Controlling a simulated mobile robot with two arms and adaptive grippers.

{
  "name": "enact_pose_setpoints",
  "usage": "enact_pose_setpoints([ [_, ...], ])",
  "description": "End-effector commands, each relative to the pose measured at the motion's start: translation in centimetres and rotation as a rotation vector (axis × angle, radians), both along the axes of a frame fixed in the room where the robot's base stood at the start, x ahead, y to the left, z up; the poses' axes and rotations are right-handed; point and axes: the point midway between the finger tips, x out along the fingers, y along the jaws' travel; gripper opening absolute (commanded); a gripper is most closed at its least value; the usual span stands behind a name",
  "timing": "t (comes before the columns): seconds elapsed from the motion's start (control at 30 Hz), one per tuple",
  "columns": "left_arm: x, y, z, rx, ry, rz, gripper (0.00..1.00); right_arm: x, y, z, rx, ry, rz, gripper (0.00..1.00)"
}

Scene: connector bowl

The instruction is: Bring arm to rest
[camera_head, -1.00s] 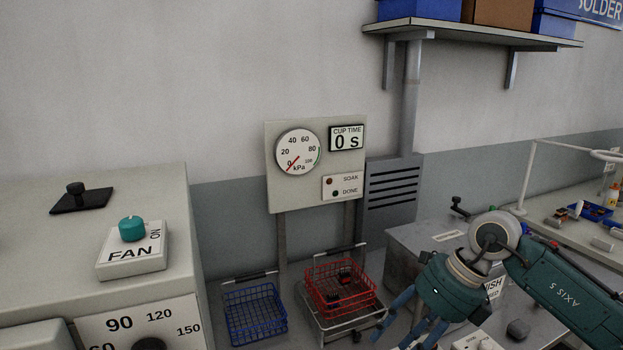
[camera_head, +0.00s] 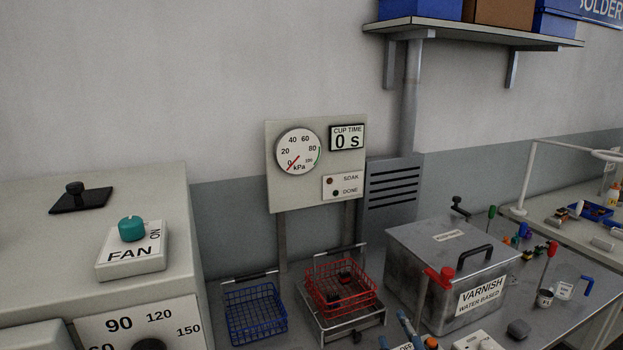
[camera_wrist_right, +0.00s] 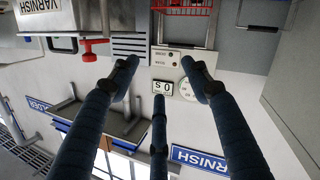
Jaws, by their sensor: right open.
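My right gripper (camera_head: 392,327) shows only as blue fingertips at the bottom edge of the head view, in front of the varnish tank and to the right of the red basket. The rest of my right arm is out of that view. In the right wrist view, my right gripper (camera_wrist_right: 159,72) has its dark blue fingers spread apart, with nothing between them. The wrist view is turned over, with the gauge panel (camera_wrist_right: 172,60) beyond the fingers. My left gripper is in neither view.
A metal varnish tank (camera_head: 418,280) with a red valve stands on the bench. A red basket (camera_head: 340,308) holding dark parts sits on a stand, beside an empty blue basket (camera_head: 255,325). The gauge panel (camera_head: 356,160) reads 0 s. A fan switch box (camera_head: 132,262) is at left.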

Motion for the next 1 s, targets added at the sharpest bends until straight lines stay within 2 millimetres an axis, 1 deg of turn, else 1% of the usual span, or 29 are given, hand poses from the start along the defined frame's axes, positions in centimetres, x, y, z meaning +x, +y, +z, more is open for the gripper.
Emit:
enact_pose_setpoints([
  [0.03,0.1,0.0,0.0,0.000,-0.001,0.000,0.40,-1.9,-1.1,-3.3,0.045,0.116,-0.045,0.48],
  [0.07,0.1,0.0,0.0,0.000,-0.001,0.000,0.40,-3.0,-1.7,-5.3,0.068,0.186,-0.071,0.48],
  [0.1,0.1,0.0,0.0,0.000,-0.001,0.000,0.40,-4.8,-2.3,-7.7,0.098,0.278,-0.102,0.48],
  [0.17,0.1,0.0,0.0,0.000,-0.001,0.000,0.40,-7.6,-3.0,-10.9,0.137,0.407,-0.143,0.48],
  [0.2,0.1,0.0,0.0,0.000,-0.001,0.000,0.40,-9.5,-3.3,-12.7,0.157,0.486,-0.165,0.48],
  [0.3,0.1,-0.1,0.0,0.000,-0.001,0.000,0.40,-13.8,-3.6,-16.2,0.197,0.650,-0.204,0.48],
  [0.37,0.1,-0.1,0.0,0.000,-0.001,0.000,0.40,-16.1,-3.6,-17.6,0.216,0.730,-0.222,0.48],
  [0.4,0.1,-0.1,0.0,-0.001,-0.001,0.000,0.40,-17.7,-3.6,-18.4,0.228,0.781,-0.233,0.48],
  [0.47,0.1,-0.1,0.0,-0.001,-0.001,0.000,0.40,-19.7,-3.6,-19.5,0.242,0.848,-0.245,0.48],
  [0.5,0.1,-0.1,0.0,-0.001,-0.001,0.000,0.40,-21.0,-3.5,-20.0,0.250,0.890,-0.252,0.48],
  [0.6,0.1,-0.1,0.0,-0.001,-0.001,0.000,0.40,-24.2,-3.2,-21.2,0.271,0.990,-0.266,0.48],
  [0.73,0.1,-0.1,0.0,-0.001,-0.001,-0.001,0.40,-28.2,-2.9,-22.3,0.292,1.109,-0.281,0.48],
  [0.77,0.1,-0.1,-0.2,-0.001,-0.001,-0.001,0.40,-28.5,-2.8,-23.1,0.293,1.126,-0.283,0.48],
  [0.8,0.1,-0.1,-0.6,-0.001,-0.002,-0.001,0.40,-27.9,-2.8,-24.8,0.289,1.126,-0.283,0.48],
  [0.97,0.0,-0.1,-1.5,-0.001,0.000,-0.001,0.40,-27.1,-2.7,-30.1,0.284,1.142,-0.285,0.48],
  [1.0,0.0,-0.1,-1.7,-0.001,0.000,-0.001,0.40,-27.0,-2.6,-31.6,0.282,1.146,-0.285,0.48],
])
